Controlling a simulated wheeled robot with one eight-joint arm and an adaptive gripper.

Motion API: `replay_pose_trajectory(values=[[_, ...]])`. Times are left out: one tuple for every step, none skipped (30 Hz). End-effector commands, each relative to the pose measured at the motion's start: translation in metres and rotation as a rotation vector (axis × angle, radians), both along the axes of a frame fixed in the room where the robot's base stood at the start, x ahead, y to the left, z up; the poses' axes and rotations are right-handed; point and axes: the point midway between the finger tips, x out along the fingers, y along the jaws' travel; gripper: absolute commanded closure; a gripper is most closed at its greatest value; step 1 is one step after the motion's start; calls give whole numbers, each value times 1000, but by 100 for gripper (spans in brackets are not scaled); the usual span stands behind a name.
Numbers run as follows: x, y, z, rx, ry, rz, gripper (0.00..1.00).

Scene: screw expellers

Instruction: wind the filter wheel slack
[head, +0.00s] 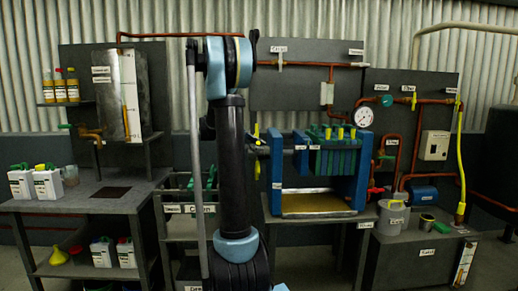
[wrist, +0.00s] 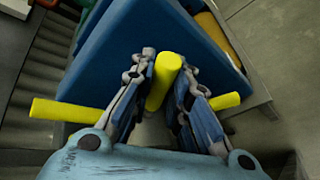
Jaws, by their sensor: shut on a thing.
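The filter wheel shows in the wrist view as thick yellow bars (wrist: 164,84) crossing in front of a blue plate (wrist: 150,35). My gripper (wrist: 167,62) is shut on the upright yellow bar, with one dark finger on each side of it. The cross bar sticks out left and right behind the fingers. The wheel's hub is hidden. In the head view, a yellow part of the wheel (head: 257,168) shows at the left end of the blue filter press (head: 277,178). My arm hides most of the wheel and my gripper there.
Green plates (head: 336,162) hang inside the press above a yellowish tray (head: 316,204). A bench with white bottles (head: 47,184) stands left. Copper pipes, a gauge (head: 363,115) and a grey pot (head: 391,217) stand right. Bare floor shows at the wrist view's right.

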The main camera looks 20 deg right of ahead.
Motion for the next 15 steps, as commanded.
replay_pose_trajectory(values=[[0, -1, -1, 0, 0, -2, 100], [0, -1, -1, 0, 0, -2, 80], [0, -1, -1, 1, -1, -1, 70], [0, -1, -1, 1, 0, 0, 64], [0, 0, -1, 0, 0, 0, 63], [0, 0, -1, 0, 0, 1, 63], [0, 0, 0, 0, 0, 1, 63], [0, 0, 0, 0, 0, 1, 63], [0, 1, 0, 0, 0, 1, 63], [0, 1, 0, 0, 0, 1, 63], [0, 1, 0, 0, 0, 1, 63], [0, 1, 0, 0, -1, 2, 63], [0, 1, 0, 0, -1, 2, 63], [0, 1, 0, 0, -1, 2, 63], [0, 2, 0, 0, -1, 2, 63]])
